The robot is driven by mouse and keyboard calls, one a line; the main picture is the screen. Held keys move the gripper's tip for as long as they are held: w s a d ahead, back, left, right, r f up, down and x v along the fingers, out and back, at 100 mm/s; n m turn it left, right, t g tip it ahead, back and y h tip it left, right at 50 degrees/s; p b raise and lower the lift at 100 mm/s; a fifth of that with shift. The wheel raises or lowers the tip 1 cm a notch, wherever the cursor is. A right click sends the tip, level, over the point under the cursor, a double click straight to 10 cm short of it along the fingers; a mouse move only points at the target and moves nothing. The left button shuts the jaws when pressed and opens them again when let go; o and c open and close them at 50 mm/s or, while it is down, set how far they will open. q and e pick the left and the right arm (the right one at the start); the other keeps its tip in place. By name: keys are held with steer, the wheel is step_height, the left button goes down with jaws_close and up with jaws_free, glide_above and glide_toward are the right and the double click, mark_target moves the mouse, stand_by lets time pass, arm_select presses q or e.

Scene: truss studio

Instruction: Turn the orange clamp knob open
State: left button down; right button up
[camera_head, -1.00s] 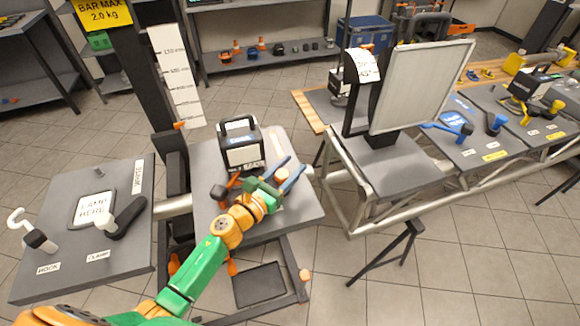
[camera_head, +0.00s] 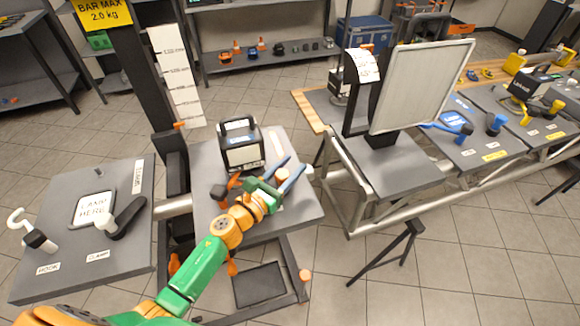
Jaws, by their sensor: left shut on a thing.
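My left gripper (camera_head: 288,171) reaches over the grey middle table (camera_head: 290,214) with its two blue fingers pointing away and to the right. A small pale-orange knob (camera_head: 282,175) shows between the fingers, and the gripper is shut on it. The knob's lower part and its mount are hidden by the gripper. My right gripper is not in view.
A dark lamp-like box with a handle (camera_head: 240,146) stands just behind the gripper. A dark knob with an orange part (camera_head: 218,192) is left of the wrist. A left table (camera_head: 72,262) holds a hook and a clamp. A panel stand (camera_head: 395,165) is at right.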

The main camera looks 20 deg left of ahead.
mark_target(277, 180)
arm_select(q)
steer(key=shift+f+m+h+b, duration=0.15)
steer(key=shift+m+h+b, duration=0.25)
steer(key=shift+h, duration=0.1)
steer(key=shift+s+d+m+g+h, duration=0.15)
steer(key=shift+m+g+h, duration=0.15)
steer(key=shift+g+h, duration=0.2)
steer(key=shift+c, duration=1.8)
jaws_free()
steer(key=b+v, duration=0.2)
steer(key=v, duration=0.4)
steer(key=shift+s+f, duration=0.1)
steer(key=shift+s, duration=0.05)
steer(key=shift+s+a, duration=0.25)
steer(key=shift+w+r, duration=0.1)
steer(key=shift+r, duration=0.1)
